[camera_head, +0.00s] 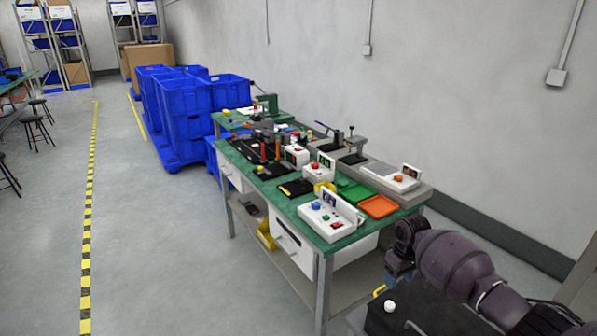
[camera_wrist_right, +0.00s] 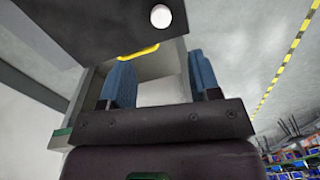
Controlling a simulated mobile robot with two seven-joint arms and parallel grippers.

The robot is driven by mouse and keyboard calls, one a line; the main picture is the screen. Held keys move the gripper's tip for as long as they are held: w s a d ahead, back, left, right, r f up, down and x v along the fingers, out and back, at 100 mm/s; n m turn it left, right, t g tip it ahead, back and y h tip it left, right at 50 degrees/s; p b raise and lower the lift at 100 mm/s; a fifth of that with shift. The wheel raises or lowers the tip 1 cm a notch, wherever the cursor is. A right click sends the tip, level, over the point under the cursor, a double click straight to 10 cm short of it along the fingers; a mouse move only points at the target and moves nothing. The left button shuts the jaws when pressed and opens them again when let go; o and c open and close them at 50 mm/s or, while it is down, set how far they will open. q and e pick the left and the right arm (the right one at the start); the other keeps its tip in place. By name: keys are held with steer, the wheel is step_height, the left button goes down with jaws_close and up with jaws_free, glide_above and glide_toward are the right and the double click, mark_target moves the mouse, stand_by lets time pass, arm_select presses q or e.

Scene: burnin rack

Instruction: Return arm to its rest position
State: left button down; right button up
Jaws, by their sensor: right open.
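My right arm comes in from the lower right of the head view, dark purple and bent. My right gripper (camera_head: 398,268) is just off the front right corner of the workbench (camera_head: 338,246), with its blue fingers pointing down. In the right wrist view the two blue fingers of the gripper (camera_wrist_right: 160,82) stand apart, with nothing held between them. My left arm and gripper do not show in either view.
The green-topped bench carries a white button box (camera_head: 330,222), an orange tray (camera_head: 379,206) and a green tray (camera_head: 354,192). Stacked blue crates (camera_head: 186,112) stand behind it. A grey wall (camera_head: 480,90) runs along the right. Floor left of the bench is clear.

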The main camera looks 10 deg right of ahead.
steer(key=w+a+r+n+t, duration=0.1)
steer(key=w+a+r+t, duration=0.3)
steer(key=w+r+t, duration=0.3)
steer(key=s+a+n+t+y, duration=0.1)
steer(key=s+a+t+y, duration=0.1)
steer(key=s+a+t, duration=0.45)
steer(key=s+f+m+h, duration=0.1)
steer(key=s+f, duration=0.2)
steer(key=s, duration=0.7)
steer(key=s+f+m+g, duration=0.1)
steer(key=s+f, duration=0.3)
steer(key=s, duration=0.5)
steer(key=s+f+m+h, duration=0.1)
steer(key=s+f, duration=0.3)
steer(key=s, duration=0.6)
steer(key=shift+s+a+f+m+g+h, duration=0.15)
steer(key=shift+s+a+m+g+h, duration=0.15)
steer(key=shift+s+a+m+g, duration=0.1)
